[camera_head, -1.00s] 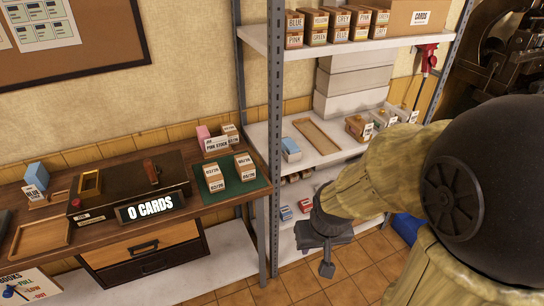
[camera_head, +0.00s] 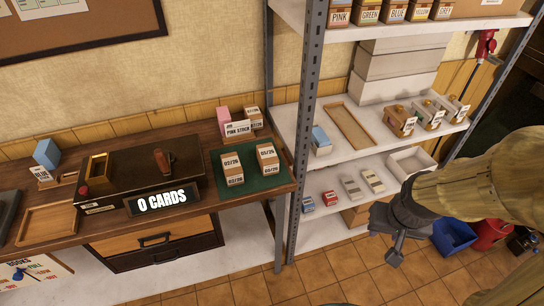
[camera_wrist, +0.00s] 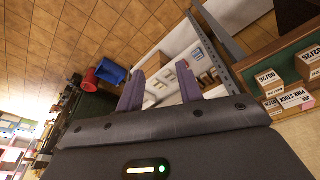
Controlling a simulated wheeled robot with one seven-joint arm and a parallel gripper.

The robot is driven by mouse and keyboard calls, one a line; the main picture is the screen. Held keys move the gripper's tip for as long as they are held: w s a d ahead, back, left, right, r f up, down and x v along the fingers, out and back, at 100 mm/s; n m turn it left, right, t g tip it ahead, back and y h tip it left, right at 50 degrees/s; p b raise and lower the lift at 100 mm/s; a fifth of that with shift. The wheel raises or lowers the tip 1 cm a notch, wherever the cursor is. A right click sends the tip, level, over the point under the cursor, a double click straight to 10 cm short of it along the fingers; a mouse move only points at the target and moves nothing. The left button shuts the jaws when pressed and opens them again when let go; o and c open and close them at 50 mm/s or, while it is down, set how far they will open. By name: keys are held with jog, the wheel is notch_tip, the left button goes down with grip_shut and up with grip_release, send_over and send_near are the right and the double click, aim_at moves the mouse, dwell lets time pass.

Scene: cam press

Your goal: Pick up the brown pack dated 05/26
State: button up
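Two brown packs with white labels stand on a green mat (camera_head: 245,182) at the right end of the wooden desk. The right brown pack (camera_head: 267,160) appears to read 05/26; the left one (camera_head: 232,170) appears to read 02/26. Another brown pack (camera_head: 252,117) stands behind, beside the pink stock sign (camera_head: 239,128), its date too small to read surely. In the wrist view the 05/26 pack (camera_wrist: 268,84) and the 02/26 pack (camera_wrist: 308,62) are at the right edge. My gripper (camera_head: 393,256) is open and empty, right of the desk, in front of the shelves, well away from the packs.
A metal shelf unit (camera_head: 312,95) stands right of the desk, its post close to the mat. It holds small boxes and a wooden tray (camera_head: 350,125). A black machine with a 0 CARDS sign (camera_head: 162,200) is left of the mat. A blue bin (camera_head: 455,236) is on the floor.

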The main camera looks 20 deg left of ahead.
jog(key=shift+s, duration=0.15)
jog(key=o, duration=0.9)
jog(key=shift+w+a+f+t+b, duration=0.2)
jog(key=shift+w+f+b, duration=0.1)
jog(key=shift+w+f, duration=0.15)
jog(key=shift+w+a+f+t+b, duration=0.1)
jog(key=shift+w+f+t+b, duration=0.1)
jog(key=shift+w+f+b, duration=0.15)
jog(key=w+a+f+n+t+y+b, duration=0.25)
jog(key=w+a+f+t+b, duration=0.25)
jog(key=w+a+f+b, duration=0.35)
jog(key=w+a+f+n+t+y+b, duration=0.1)
jog(key=a+t+y+b, duration=0.1)
jog(key=a, duration=0.3)
jog(key=w+a+f+n+t+y+b, duration=0.1)
jog(key=a+f+t+y+b, duration=0.1)
jog(key=a, duration=0.3)
jog(key=w+a+f+n+t+y+b, duration=0.1)
jog(key=a+f+t+y+b, duration=0.1)
jog(key=a, duration=0.4)
jog(key=shift+w+a+n+t+y+b, duration=0.1)
jog(key=shift+n+t+y+b, duration=0.35)
jog(key=shift+b, duration=0.35)
jog(key=shift+w+r, duration=0.1)
